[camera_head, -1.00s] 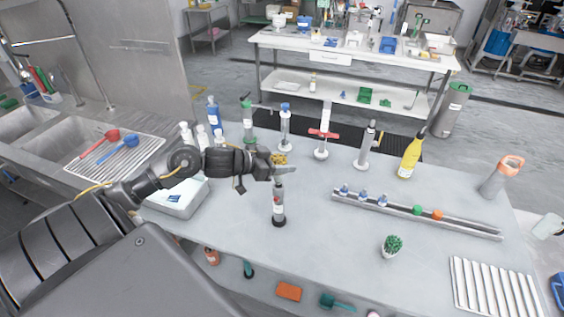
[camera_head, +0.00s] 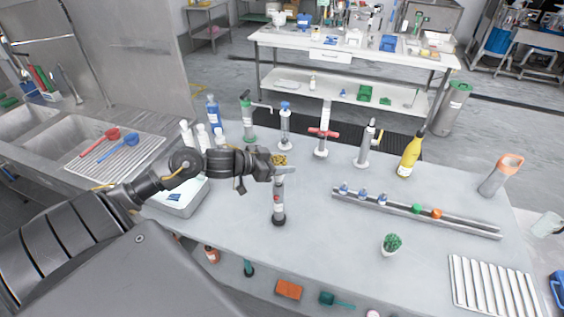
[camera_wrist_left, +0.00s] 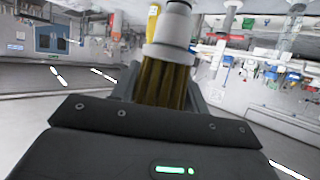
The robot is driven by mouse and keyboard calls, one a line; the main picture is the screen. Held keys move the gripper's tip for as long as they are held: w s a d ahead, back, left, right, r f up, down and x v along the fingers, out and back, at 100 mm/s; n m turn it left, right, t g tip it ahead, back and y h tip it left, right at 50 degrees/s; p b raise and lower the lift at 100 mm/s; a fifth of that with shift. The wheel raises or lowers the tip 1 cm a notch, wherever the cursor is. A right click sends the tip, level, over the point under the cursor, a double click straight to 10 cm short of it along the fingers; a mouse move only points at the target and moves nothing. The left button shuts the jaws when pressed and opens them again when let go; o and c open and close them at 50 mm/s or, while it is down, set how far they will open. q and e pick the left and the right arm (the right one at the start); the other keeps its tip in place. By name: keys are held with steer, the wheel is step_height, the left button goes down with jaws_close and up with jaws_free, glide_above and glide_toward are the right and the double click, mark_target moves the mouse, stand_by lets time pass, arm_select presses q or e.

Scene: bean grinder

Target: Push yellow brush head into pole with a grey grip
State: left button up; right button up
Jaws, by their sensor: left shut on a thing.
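The yellow-brown brush head (camera_head: 281,160) is in my left gripper (camera_head: 284,170), above the table's left part. In the left wrist view, its ribbed yellow-brown part (camera_wrist_left: 163,82) lies between the fingers, with a whitish collar (camera_wrist_left: 170,52) and a grey cylinder in line with it. The upright grey pole (camera_head: 278,203), with a dark base and a small red mark, stands on the table directly below my left gripper. The gripper hides the join, so I cannot tell how far the head is seated. My right gripper is not in view.
A rail (camera_head: 415,210) with small blue, green and orange pieces lies to the right. Several upright hand tools and a yellow bottle (camera_head: 409,155) stand at the back. A small plant (camera_head: 391,244) is near the front. The table around the pole is mostly clear.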

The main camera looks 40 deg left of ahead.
arm_select(q)
steer(key=shift+s+f+b, duration=0.1)
steer(key=shift+f+b, duration=0.45)
steer(key=shift+f, duration=1)
steer(key=o, duration=1)
steer(key=shift+o, duration=0.2)
steer(key=shift+s+a+r, duration=0.1)
steer(key=shift+s+a, duration=0.15)
steer(key=shift+s, duration=0.15)
steer(key=b+v, duration=0.2)
steer(key=v, duration=0.7)
steer(key=shift+s+r, duration=0.25)
steer(key=shift+r, duration=0.05)
steer(key=shift+a, duration=0.15)
